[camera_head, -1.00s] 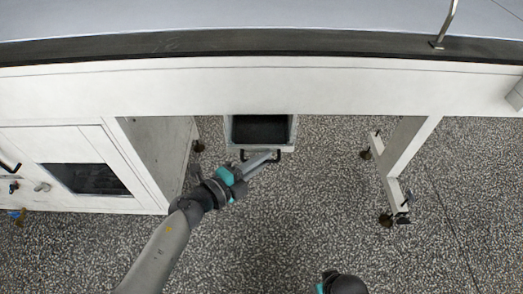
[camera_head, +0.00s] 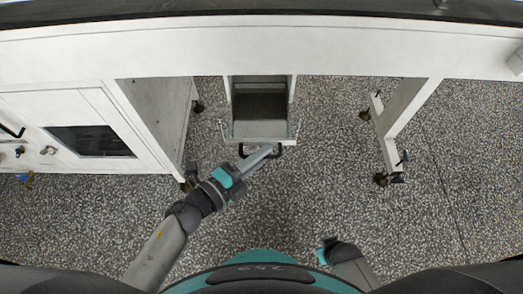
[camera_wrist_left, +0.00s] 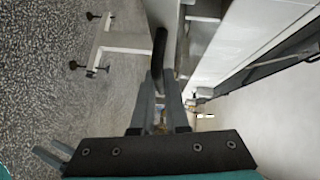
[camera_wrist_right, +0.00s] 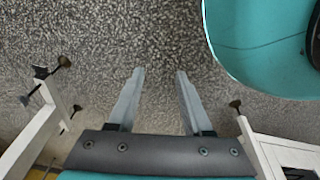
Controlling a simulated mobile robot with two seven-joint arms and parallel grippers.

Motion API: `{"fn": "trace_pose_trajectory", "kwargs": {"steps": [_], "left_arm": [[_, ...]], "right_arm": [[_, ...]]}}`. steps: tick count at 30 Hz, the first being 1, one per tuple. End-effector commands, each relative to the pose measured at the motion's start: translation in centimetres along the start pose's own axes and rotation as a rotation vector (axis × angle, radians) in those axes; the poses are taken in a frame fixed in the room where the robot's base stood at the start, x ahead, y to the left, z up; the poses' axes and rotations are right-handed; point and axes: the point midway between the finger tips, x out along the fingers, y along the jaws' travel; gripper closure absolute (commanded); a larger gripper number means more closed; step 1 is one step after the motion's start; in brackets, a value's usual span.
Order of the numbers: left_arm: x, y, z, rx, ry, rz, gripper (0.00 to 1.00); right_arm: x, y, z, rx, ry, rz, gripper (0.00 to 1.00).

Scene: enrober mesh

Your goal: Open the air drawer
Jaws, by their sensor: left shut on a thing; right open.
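The air drawer (camera_head: 259,108) is pulled out from under the long white table, and its empty dark inside shows in the head view. Its black bar handle (camera_head: 276,152) is on the drawer's front. My left gripper (camera_head: 266,150) is shut on this handle. The handle (camera_wrist_left: 159,55) also shows between the left fingers (camera_wrist_left: 160,85) in the left wrist view. My right gripper (camera_wrist_right: 157,75) is open and empty above the speckled floor in the right wrist view. In the head view my right arm is low at the bottom, and its fingers are not clear.
The white table front (camera_head: 300,48) runs across the top. A white cabinet (camera_head: 60,110) with a dark window stands at the left. A white table leg (camera_head: 405,110) on casters stands at the right. The speckled floor (camera_head: 330,180) in front of the drawer is clear.

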Motion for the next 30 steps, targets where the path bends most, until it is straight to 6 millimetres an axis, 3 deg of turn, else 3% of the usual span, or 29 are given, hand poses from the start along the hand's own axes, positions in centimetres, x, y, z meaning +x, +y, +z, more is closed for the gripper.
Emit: {"fn": "trace_pose_trajectory", "kwargs": {"steps": [4, 19, 23, 30], "left_arm": [[0.0, 0.1, 0.1, 0.001, -0.003, 0.003, 0.76], [-0.5, 0.0, 0.1, 0.000, -0.002, 0.002, 0.76], [-2.1, 0.0, 0.1, -0.001, -0.002, 0.004, 0.76], [-7.1, 0.1, 0.0, -0.002, -0.002, 0.006, 0.76]], "right_arm": [[0.0, 0.0, 0.0, 0.000, 0.000, 0.000, 0.50], [-0.1, 0.1, -0.1, 0.000, 0.002, 0.001, 0.50], [-0.2, 0.1, 0.1, 0.000, 0.005, 0.001, 0.50], [0.6, 0.7, 1.6, -0.003, -0.003, 0.008, 0.50]]}}
